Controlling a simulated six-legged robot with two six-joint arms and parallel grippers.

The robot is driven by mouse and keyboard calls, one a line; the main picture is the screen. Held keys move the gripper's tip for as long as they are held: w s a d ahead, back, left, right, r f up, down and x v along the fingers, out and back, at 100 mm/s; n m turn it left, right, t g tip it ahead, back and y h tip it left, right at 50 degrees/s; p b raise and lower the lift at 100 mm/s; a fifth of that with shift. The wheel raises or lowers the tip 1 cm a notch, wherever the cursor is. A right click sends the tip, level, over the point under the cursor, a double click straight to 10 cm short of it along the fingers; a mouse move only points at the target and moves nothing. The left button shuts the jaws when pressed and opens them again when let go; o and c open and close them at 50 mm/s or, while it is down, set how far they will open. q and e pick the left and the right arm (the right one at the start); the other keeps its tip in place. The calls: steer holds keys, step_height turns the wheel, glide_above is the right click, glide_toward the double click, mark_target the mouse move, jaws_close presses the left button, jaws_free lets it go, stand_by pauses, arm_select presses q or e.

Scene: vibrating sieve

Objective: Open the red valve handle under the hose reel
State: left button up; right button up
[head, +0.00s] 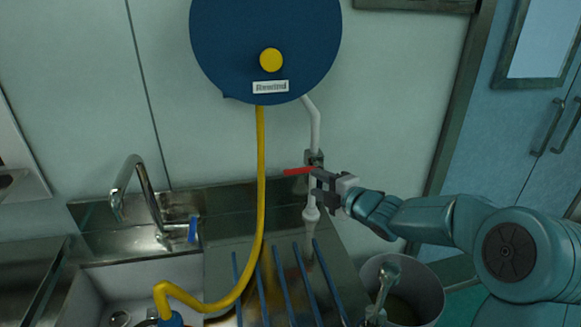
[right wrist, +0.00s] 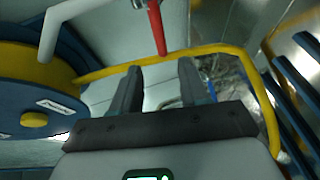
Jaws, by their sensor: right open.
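The red valve handle (head: 299,171) sticks out to the left from a valve (head: 314,158) on the pale pipe under the blue hose reel (head: 265,40). In the right wrist view the red handle (right wrist: 157,28) hangs in from the top, ahead of the fingers and between their lines. My right gripper (head: 318,186) is open, just below and right of the handle at the pipe. Its two fingers also show in the right wrist view (right wrist: 160,85), with nothing held between them. Whether a finger touches the handle or pipe I cannot tell. My left gripper is not in view.
A yellow hose (head: 262,190) hangs from the reel down to the sink. A metal tap (head: 143,195) stands at the left. Blue bars (head: 283,285) lie on the steel counter (head: 225,230). A grey bin (head: 415,295) stands below my right arm.

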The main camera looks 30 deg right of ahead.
mark_target(296, 173)
steer(key=p+x, duration=0.4)
steer(key=x, duration=0.8)
steer(key=shift+w+a, duration=0.15)
steer(key=shift+w+f, duration=0.15)
steer(key=shift+w, duration=0.15)
steer(key=shift+w, duration=0.1)
jaws_close()
